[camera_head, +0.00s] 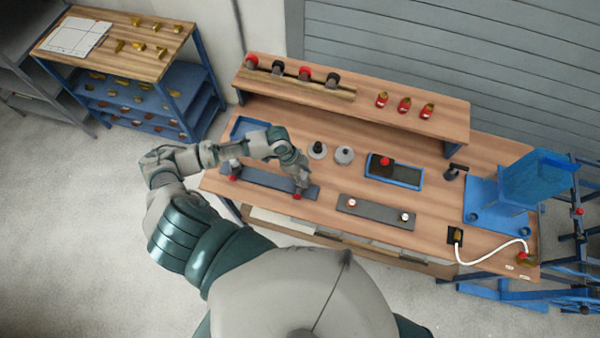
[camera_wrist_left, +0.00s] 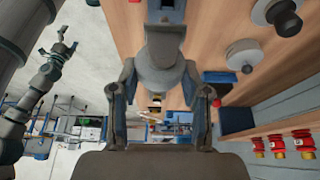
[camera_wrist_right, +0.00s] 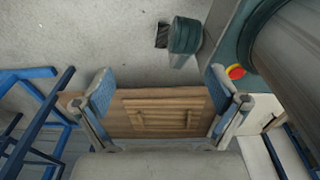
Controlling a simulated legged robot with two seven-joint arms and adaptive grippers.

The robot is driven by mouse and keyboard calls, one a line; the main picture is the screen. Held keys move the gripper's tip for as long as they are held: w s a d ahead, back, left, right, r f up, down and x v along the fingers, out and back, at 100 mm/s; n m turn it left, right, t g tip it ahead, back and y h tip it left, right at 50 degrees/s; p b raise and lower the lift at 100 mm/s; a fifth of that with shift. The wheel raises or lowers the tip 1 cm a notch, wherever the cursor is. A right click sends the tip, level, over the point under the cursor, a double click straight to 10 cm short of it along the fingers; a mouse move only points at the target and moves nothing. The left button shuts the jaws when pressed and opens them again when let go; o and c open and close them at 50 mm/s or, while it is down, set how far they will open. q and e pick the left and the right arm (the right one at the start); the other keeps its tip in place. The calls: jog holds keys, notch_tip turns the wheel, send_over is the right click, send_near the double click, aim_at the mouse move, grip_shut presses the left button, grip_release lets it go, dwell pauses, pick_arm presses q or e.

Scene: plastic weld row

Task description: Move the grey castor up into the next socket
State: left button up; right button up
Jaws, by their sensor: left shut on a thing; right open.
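In the left wrist view a grey castor (camera_wrist_left: 160,72) sits between the fingers of my left gripper (camera_wrist_left: 160,92), which is shut on it. In the head view my left gripper (camera_head: 301,184) is low over the right end of a dark socket strip (camera_head: 262,182); the castor there is mostly hidden by the hand. A red part (camera_head: 297,196) shows by the fingertips. I cannot tell if the castor touches the strip. Another light-topped castor (camera_head: 234,164) stands at the strip's left end. My right gripper (camera_wrist_right: 160,95) is open and empty, away from the bench.
Two round grey parts (camera_head: 344,156) stand behind the strip. A second strip (camera_head: 376,213) with two light pieces lies to the right. A blue tray (camera_head: 409,184) with a red-knobbed block is behind it. A raised shelf (camera_head: 440,116) runs along the back.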

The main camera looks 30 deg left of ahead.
pick_arm(q)
jog(key=shift+d+r, duration=0.15)
jog(key=shift+d, duration=0.3)
jog(key=shift+a, duration=0.55)
jog(key=shift+a+f, duration=0.45)
jog(key=shift+f, duration=0.15)
jog(key=shift+d+f, duration=0.25)
jog(key=shift+f+b, duration=0.3)
jog(key=shift+b, duration=0.05)
jog(key=shift+f, duration=0.1)
jog(key=shift+s+a, duration=0.1)
jog(key=shift+a, duration=0.25)
jog(key=shift+a+f, duration=0.1)
grip_shut()
jog(key=shift+a+f, duration=0.15)
jog(key=shift+a, duration=0.1)
jog(key=shift+d, duration=0.2)
jog(key=shift+a+f, duration=0.1)
jog(key=shift+f, duration=0.65)
pick_arm(e)
jog(key=shift+d+f, duration=0.4)
